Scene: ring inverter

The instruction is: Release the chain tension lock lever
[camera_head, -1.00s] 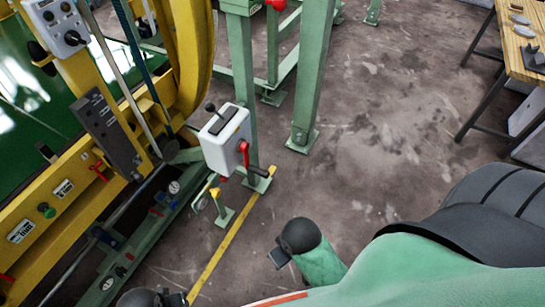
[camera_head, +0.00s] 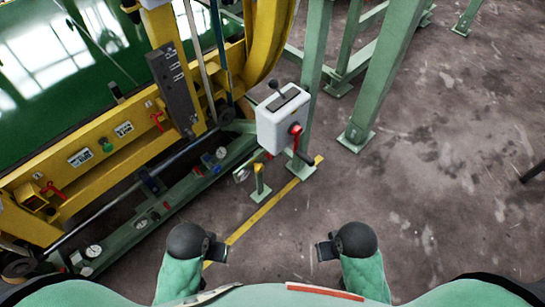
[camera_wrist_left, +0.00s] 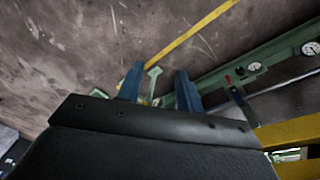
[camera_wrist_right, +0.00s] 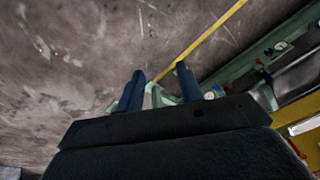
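No label legibly marks the chain tension lock lever, so I cannot tell which lever it is. A red lever (camera_head: 157,120) and another red lever (camera_head: 50,190) sit on the yellow machine frame. A grey control box (camera_head: 283,118) carries a black-knobbed lever (camera_head: 277,90) on top and a red-hubbed crank (camera_head: 296,138) on its side. My left gripper (camera_head: 218,252) and my right gripper (camera_head: 325,250) are low in front of me, apart from the machine. Both are empty: the blue fingers stand apart in the left wrist view (camera_wrist_left: 160,85) and right wrist view (camera_wrist_right: 160,85).
The yellow frame (camera_head: 95,160) and a green base rail (camera_head: 165,200) with gauges run along the left. A short yellow-topped post (camera_head: 259,180) stands beside the yellow floor line (camera_head: 265,208). Green legs (camera_head: 385,70) stand behind the control box.

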